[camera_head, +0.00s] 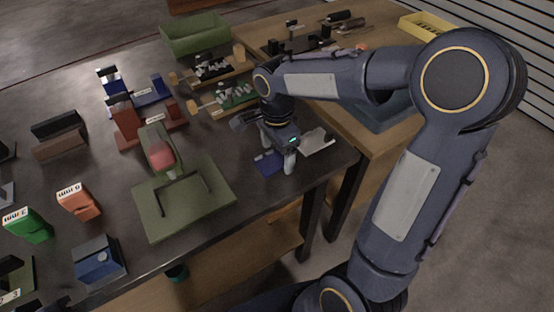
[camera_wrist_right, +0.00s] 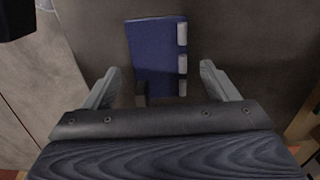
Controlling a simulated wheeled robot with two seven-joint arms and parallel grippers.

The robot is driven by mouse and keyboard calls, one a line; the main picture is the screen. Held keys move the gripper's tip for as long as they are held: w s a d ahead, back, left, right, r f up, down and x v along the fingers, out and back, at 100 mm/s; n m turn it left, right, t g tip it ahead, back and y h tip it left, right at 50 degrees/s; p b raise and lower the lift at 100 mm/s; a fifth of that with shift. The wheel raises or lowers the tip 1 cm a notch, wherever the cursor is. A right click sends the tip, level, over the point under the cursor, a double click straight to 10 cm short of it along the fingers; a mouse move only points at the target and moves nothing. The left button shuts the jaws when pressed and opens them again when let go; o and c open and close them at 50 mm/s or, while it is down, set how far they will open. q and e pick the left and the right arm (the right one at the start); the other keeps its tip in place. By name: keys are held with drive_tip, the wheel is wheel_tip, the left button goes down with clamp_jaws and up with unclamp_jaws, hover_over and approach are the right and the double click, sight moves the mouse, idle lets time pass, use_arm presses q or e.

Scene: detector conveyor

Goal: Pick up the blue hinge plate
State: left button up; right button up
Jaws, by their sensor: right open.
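The blue hinge plate (camera_head: 268,162) lies flat on the dark table near its right front part. In the right wrist view the blue hinge plate (camera_wrist_right: 154,52) shows pale hinge knuckles along its right edge. My right gripper (camera_head: 277,160) is above the plate, pointing down. In the right wrist view its two grey fingers (camera_wrist_right: 160,88) are spread apart, one to each side of the plate's near end, with nothing between them held. Part of the plate is hidden behind the gripper in the head view. My left gripper is not in view.
A pale metal plate (camera_head: 316,142) lies just right of the gripper. A green fixture (camera_head: 185,215) with a red-topped part stands to the left. Red and blue brackets (camera_head: 140,122), a green bin (camera_head: 195,36) and several coloured boxes occupy the table. A wooden table (camera_head: 345,90) adjoins at right.

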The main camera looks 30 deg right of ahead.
drive_tip(key=shift+f, duration=0.25)
drive_tip(key=c, duration=1.1)
drive_tip(key=shift+c, duration=0.4)
drive_tip(key=shift+r, duration=0.2)
